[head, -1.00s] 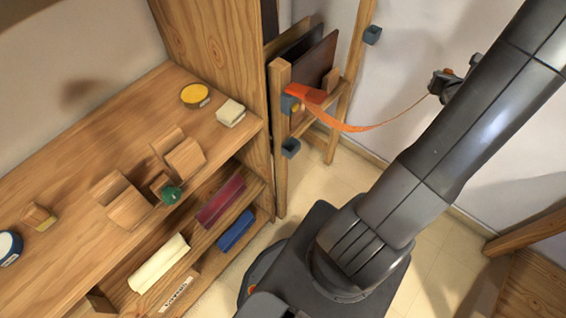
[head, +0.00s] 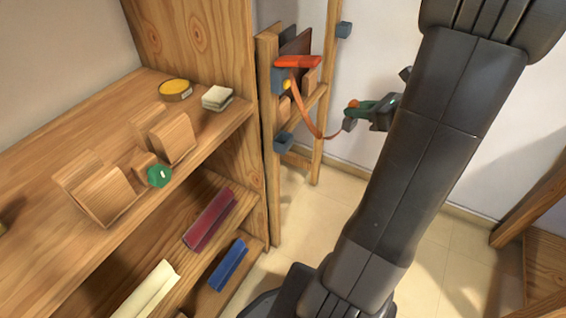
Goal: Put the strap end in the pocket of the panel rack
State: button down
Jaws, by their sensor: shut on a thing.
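The orange strap (head: 309,112) starts at an orange piece (head: 298,62) near the top of the panel rack's left post (head: 268,130). It hangs in a slack curve across the rack and rises to my gripper (head: 352,116). My gripper is shut on the strap end, in the air to the right of the rack's right post (head: 331,70). The jaws are small here, and the strap end itself is mostly hidden. Blue-grey pocket-like blocks sit on the rack: one high on the right post (head: 343,29), one lower on the left post (head: 284,143).
Dark panels (head: 297,43) stand in the rack. A wooden frame (head: 545,200) is at the right. Floor between is clear.

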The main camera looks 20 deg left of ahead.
jog(key=s+f+n+g+b, duration=0.2)
jog(key=s+f+g+b, duration=0.1)
jog(key=s+f, duration=0.1)
jog(key=b, duration=0.4)
send_over(276, 131)
jog(key=d, duration=0.3)
jog(key=shift+s+d+r+n+y, duration=0.1)
jog(key=shift+s+r+n+y, duration=0.05)
jog(key=shift+n+y, duration=0.2)
jog(key=shift+d+f, duration=0.2)
jog(key=shift+f, duration=0.65)
jog(key=shift+f+b, duration=1.3)
jog(key=shift+f, duration=1.25)
jog(key=shift+f, duration=0.15)
jog(key=c, duration=1.1)
grip_release()
